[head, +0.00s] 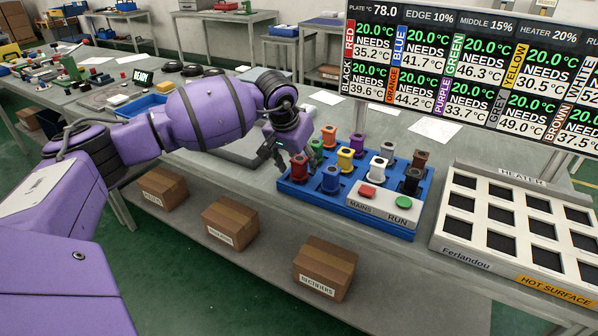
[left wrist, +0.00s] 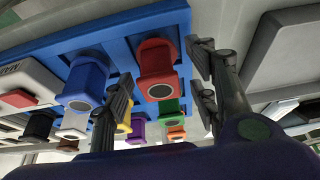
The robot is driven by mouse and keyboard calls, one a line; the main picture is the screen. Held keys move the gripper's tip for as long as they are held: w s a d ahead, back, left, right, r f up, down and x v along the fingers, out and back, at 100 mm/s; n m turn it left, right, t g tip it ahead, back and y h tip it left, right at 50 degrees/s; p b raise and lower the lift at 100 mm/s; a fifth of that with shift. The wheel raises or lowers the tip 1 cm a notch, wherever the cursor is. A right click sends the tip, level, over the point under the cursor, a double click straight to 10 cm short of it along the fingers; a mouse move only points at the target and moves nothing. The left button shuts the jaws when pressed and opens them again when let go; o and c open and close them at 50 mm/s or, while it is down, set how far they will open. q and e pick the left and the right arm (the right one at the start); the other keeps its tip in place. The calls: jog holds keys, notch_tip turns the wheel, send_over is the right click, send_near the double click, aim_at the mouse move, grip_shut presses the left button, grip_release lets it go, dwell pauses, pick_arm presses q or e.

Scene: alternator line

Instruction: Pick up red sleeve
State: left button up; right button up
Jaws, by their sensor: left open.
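The red sleeve (head: 299,166) stands upright at the near left corner of the blue tray (head: 353,218). My left gripper (head: 275,158) is just left of and above it, fingers pointing down. In the left wrist view the gripper (left wrist: 160,95) is open, and the red sleeve (left wrist: 157,70) shows between its two fingers. I see no contact with the sleeve. The blue sleeve (head: 331,178) stands to the right of the red one, and the green sleeve (head: 316,151) stands behind it. My right gripper is in neither view.
Yellow (head: 345,159), purple (head: 357,141), orange (head: 328,134) and other sleeves stand close by in the tray. A control box (head: 383,205) with MAINS and RUN buttons sits at the tray's front right. The heater (head: 520,232), marked hot surface, lies farther right.

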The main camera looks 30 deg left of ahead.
pick_arm(q)
grip_shut()
jog(key=shift+r, duration=0.1)
dwell(0.3)
